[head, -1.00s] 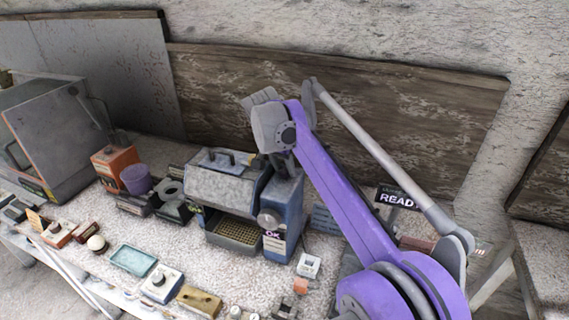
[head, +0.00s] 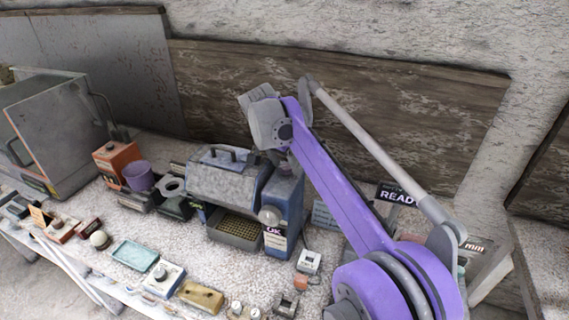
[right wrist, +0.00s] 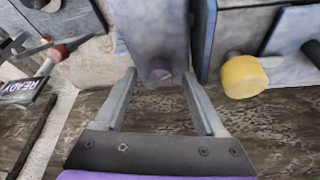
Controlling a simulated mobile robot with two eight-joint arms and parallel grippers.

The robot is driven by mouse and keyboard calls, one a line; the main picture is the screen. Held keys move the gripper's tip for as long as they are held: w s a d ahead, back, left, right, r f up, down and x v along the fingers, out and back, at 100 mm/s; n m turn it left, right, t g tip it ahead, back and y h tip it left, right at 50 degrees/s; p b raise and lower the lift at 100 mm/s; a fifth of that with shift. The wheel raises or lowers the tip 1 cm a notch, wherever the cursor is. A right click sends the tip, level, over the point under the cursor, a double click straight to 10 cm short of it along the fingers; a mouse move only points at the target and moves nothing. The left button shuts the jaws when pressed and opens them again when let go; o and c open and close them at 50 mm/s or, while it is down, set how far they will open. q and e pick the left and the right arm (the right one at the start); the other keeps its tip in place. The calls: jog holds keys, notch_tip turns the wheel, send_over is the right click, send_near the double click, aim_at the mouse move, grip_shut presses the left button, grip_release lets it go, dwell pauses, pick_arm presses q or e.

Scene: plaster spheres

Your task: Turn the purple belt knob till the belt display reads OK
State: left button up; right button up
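My right gripper (right wrist: 159,76) is open, with one finger on each side of the knob. I cannot tell whether the fingers touch it. In the head view my right gripper (head: 281,160) is over the blue machine, its fingers mostly hidden by the wrist and arm, and the knob is not visible there. A display reading OK (head: 274,231) is on the front of the blue machine (head: 283,200); I cannot tell whether it is the belt display. My left gripper is not in view.
A yellow knob (right wrist: 243,77) sits beside the right finger in the wrist view. A READY sign (head: 394,196) stands behind my right arm. A grey box (head: 225,180), purple cup (head: 138,175) and orange box (head: 115,160) are to the left. Small devices line the front edge.

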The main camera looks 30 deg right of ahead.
jog(key=shift+r, duration=0.1)
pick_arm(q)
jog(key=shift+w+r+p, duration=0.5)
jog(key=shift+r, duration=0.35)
pick_arm(e)
jog(key=v, duration=1)
jog(key=shift+r, duration=0.3)
jog(key=shift+s+a, duration=0.1)
jog(key=s+a+f+n+t+y, duration=0.1)
jog(key=s+a+f+n, duration=0.2)
jog(key=s+f, duration=0.5)
jog(key=s+a+f+n+t+y, duration=0.1)
jog(key=s+a+f+n, duration=0.3)
jog(key=s+f, duration=0.3)
jog(key=s+a+f+n+t+y, duration=0.2)
jog(key=s+f+n, duration=0.4)
jog(key=f, duration=0.5)
jog(key=s+a, duration=0.1)
jog(key=s, duration=0.1)
jog(key=shift+s+a, duration=0.15)
jog(key=shift+s, duration=0.15)
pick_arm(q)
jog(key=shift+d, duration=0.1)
